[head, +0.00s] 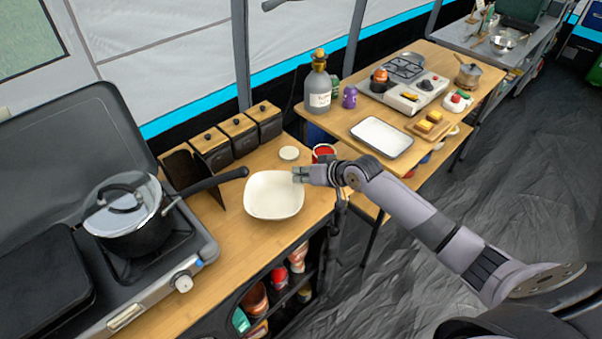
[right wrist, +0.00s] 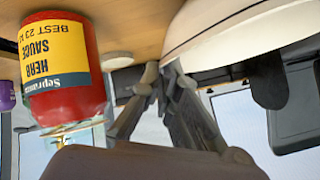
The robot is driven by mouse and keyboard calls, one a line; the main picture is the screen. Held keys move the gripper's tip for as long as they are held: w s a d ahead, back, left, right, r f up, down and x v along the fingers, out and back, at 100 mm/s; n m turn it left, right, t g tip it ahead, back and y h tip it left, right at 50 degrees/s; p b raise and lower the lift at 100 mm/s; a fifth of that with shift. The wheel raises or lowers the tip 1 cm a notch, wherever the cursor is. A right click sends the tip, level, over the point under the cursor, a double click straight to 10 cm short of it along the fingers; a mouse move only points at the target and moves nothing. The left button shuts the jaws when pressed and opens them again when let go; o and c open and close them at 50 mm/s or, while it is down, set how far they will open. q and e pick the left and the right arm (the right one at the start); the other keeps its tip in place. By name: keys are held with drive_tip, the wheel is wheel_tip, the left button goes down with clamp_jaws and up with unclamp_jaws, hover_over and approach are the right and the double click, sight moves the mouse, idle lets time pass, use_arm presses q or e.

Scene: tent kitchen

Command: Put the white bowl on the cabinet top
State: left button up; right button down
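The white bowl (head: 273,195) is on or just above the wooden cabinet top (head: 225,243), between the camp stove and the cabinet's right end. I cannot tell whether its base touches the wood. My right gripper (head: 299,174) is at the bowl's right rim, its arm coming in from the right. In the right wrist view, which is upside down, the fingers (right wrist: 163,70) are closed together with the edge of the bowl (right wrist: 235,25) between their tips. My left gripper is not in view.
A pale round lid (head: 289,153) and several canisters (head: 238,130) are behind the bowl. A pot (head: 140,225) sits on the stove, its handle reaching toward the bowl.

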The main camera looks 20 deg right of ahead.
drive_tip(key=c, duration=1.8)
unclamp_jaws()
drive_tip(key=shift+s+d, duration=0.1)
drive_tip(key=b+v, duration=0.1)
drive_tip(key=v, duration=1)
drive_tip(key=shift+s+r, duration=0.25)
drive_tip(key=shift+s, duration=0.05)
